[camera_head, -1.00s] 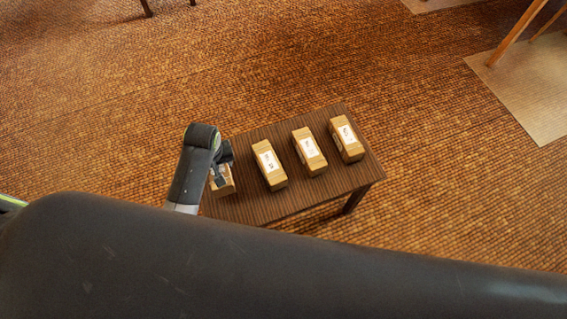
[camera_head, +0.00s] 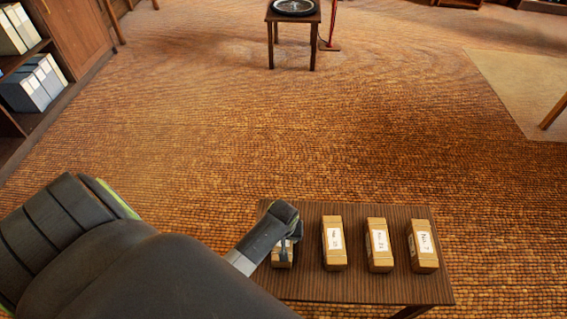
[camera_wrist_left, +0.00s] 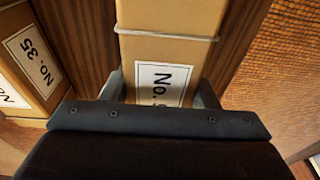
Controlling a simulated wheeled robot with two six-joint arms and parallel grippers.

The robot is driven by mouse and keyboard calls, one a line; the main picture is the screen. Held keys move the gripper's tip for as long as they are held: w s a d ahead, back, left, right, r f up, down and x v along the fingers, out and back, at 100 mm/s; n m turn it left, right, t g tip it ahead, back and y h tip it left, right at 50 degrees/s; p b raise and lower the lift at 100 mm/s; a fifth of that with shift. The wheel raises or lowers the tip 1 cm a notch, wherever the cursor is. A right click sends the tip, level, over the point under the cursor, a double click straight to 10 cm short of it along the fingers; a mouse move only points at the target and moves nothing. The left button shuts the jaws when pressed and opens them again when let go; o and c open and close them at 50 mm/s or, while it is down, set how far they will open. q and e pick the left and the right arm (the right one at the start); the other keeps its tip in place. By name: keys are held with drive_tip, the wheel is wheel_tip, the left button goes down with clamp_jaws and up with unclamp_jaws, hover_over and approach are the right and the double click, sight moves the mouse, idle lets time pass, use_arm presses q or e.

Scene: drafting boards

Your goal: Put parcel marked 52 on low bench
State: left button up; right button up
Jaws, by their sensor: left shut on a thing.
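My left gripper (camera_head: 290,232) is shut on the leftmost parcel (camera_head: 283,258) on a dark slatted wooden table. In the left wrist view the held parcel (camera_wrist_left: 168,50) is a tan box with a pale band. Its white label reads "No." and the jaws hide most of the number, so I cannot confirm 52. I cannot tell whether it rests on the table or is just above it. Three more labelled parcels stand in a row to its right: the nearest one (camera_head: 334,243) appears as "No. 35" in the wrist view, then a middle one (camera_head: 379,245) and a right one (camera_head: 423,246).
The table (camera_head: 350,288) has a bare front strip. A small dark stand (camera_head: 294,22) with a round object on top is at the far top. A shelf (camera_head: 38,45) with binders and a cabinet is at upper left. The brown carpet between is clear.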

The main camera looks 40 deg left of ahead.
drive_tip(key=shift+w, duration=0.2)
use_arm(q)
drive_tip(key=shift+f, duration=0.1)
drive_tip(key=o, duration=1.3)
use_arm(e)
drive_tip(key=shift+w, duration=0.1)
drive_tip(key=shift+a, duration=0.1)
use_arm(q)
drive_tip(key=shift+r, duration=0.4)
drive_tip(key=r+p, duration=0.1)
drive_tip(key=r, duration=0.2)
drive_tip(key=s+r+p, duration=0.1)
drive_tip(key=r, duration=0.3)
drive_tip(key=d+r+p, duration=0.1)
drive_tip(key=r, duration=0.3)
drive_tip(key=shift+s+r, duration=0.2)
drive_tip(key=shift+s, duration=0.1)
use_arm(e)
drive_tip(key=shift+s+a+r, duration=0.1)
drive_tip(key=shift+s+r, duration=0.25)
drive_tip(key=shift+r, duration=0.2)
drive_tip(key=shift+s+a+r, duration=0.1)
drive_tip(key=shift+s+r, duration=0.2)
drive_tip(key=shift+r, duration=0.25)
drive_tip(key=shift+s+d, duration=0.1)
drive_tip(key=shift+d, duration=0.05)
use_arm(q)
drive_tip(key=shift+f, duration=0.1)
use_arm(e)
drive_tip(key=shift+s, duration=0.1)
